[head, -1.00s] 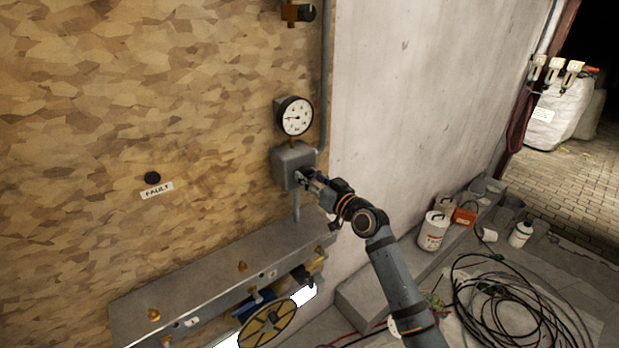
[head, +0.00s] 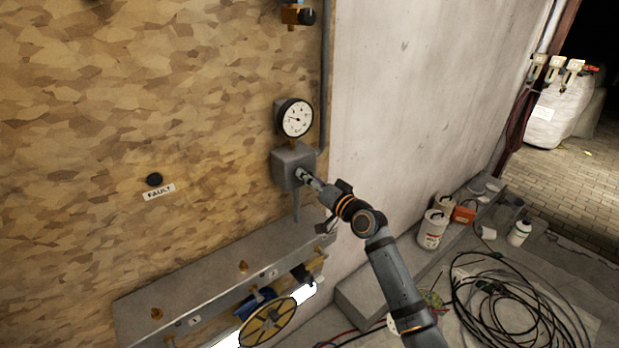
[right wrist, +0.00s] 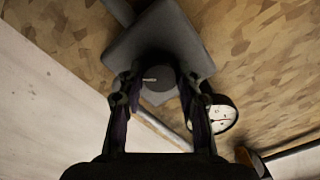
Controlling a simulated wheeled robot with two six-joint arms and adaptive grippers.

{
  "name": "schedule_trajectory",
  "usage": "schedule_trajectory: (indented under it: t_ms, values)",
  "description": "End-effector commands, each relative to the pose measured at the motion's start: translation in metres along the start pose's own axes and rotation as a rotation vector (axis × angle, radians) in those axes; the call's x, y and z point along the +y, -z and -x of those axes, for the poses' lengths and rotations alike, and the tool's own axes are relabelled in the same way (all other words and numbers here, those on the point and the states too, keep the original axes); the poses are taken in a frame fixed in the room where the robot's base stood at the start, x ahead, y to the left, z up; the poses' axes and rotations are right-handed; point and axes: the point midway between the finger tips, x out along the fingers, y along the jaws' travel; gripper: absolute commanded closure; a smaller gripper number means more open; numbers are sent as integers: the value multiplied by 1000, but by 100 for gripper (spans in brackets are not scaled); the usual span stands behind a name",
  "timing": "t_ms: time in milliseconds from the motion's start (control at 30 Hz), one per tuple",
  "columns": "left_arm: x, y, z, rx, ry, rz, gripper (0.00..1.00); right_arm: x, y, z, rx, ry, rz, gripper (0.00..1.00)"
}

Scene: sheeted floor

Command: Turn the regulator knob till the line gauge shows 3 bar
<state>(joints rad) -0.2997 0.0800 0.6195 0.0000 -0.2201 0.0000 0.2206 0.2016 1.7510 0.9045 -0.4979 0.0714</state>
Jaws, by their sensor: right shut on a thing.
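The line gauge (head: 296,118) is a round white dial with a black rim on the plywood wall. Its dark needle points left and a little up; its numbers are too small to read. Below it is the grey regulator box (head: 286,168). The regulator knob (right wrist: 157,84) is a grey round knob with a pale mark, on the box's front. My right gripper (head: 307,177) is shut on the knob, with one finger on each side of it in the right wrist view (right wrist: 160,79). The gauge also shows there (right wrist: 222,114), tilted. My left gripper is not in view.
A grey ledge (head: 205,277) with brass fittings juts out below the regulator. A yellow wheel (head: 268,322) sits under it. A pipe (head: 325,80) runs beside the gauge.

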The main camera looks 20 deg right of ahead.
Motion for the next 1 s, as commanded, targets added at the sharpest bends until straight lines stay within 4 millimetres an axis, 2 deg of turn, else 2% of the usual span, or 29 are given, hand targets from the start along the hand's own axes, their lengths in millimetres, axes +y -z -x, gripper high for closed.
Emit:
schedule_trajectory:
  t_ms: [467, 500, 633, 900, 1000]
  values:
    - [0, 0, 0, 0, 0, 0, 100, 1, -1, 0, -1, -1, -14, 97]
    - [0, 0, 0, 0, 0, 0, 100, 1, -1, 0, -1, -1, -14, 60]
    - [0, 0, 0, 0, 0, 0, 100, 0, -1, 0, -1, -1, -14, 42]
    - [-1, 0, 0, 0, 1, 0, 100, 0, 0, 0, 0, 0, -13, 42]
    - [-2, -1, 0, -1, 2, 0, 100, 2, -1, 6, -1, -3, -12, 42]
